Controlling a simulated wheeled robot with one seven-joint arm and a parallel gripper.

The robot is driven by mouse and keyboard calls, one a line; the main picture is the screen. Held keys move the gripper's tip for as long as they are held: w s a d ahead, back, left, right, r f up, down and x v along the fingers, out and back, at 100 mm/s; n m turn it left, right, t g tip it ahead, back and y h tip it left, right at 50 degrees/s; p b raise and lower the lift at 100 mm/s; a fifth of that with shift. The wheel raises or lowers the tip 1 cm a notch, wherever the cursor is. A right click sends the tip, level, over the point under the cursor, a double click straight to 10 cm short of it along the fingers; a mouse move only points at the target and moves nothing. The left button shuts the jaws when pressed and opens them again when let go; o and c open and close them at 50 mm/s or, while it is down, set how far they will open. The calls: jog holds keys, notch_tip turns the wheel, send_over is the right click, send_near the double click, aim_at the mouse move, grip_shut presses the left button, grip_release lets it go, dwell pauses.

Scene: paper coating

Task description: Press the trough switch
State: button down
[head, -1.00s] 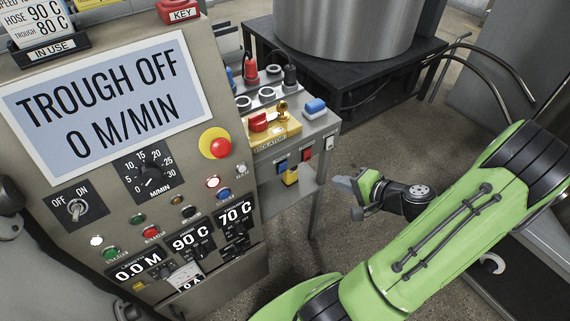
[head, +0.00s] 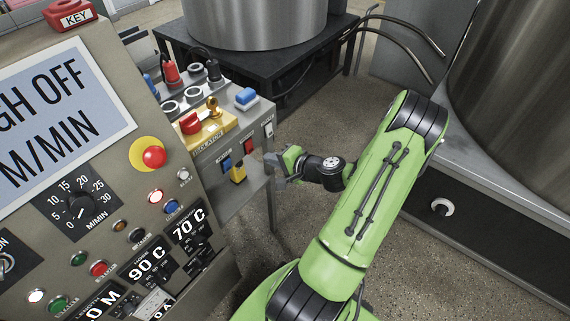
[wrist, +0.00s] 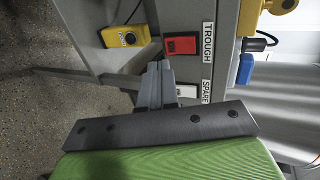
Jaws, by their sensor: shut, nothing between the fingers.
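The trough switch (wrist: 182,44) is a red rocker with a TROUGH label beside it in the wrist view. In the head view the red switch (head: 249,146) sits on the front of the grey bench panel, between a blue switch (head: 226,164) and a white one (head: 268,130). My gripper (wrist: 160,66) is shut and empty. Its fingertips appear just below and left of the red switch in the wrist view, in front of the panel; contact cannot be told. In the head view my gripper (head: 272,162) is close to the panel's right side.
A yellow box (wrist: 125,36) hangs beside the panel. The control cabinet (head: 120,200) stands left, a steel tank (head: 255,22) behind. Floor is open right of the bench.

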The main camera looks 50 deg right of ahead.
aim_at(252, 151)
jog(key=x, duration=0.2)
jog(key=r+x, duration=0.1)
jog(key=x, duration=0.2)
jog(key=shift+w+b, duration=0.2)
jog(key=shift+b, duration=0.1)
jog(key=shift+w, duration=0.25)
jog(key=shift+s, duration=0.35)
jog(key=shift+w, duration=0.15)
jog(key=shift+r+p, duration=0.7)
jog(key=shift+r, duration=0.15)
jog(key=shift+f, duration=0.1)
